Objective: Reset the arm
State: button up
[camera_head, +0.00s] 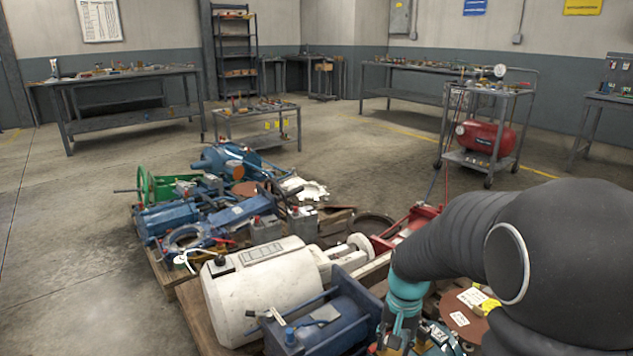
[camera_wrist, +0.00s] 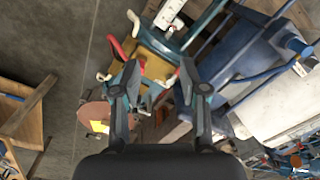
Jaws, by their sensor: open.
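My arm reaches in from the right of the head view, in a black sleeve with a teal cuff, and bends down over the near right part of the pallet lots. My gripper (camera_wrist: 160,95) shows in the wrist view with its two dark fingers apart and nothing held between them. Below and beyond the fingers lies a yellowish part (camera_wrist: 152,62) with red and white handles. In the head view the fingertips are hidden behind the arm and the parts.
A white cylinder (camera_head: 262,290) and a blue motor-like unit (camera_head: 330,325) lie close to my arm. Blue machine parts (camera_head: 170,218) and a green wheel (camera_head: 144,187) sit farther back. A cart (camera_head: 487,100) with a red tank stands behind right. Open floor (camera_head: 70,260) is at left.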

jog(key=s+r+n+t, duration=0.4)
jog(key=s+r+t, duration=0.1)
jog(key=s+r, duration=1.1)
jog(key=shift+s+a+r+t, duration=0.3)
jog(key=shift+s+a, duration=0.15)
jog(key=shift+s, duration=0.65)
jog(key=shift+s, duration=0.1)
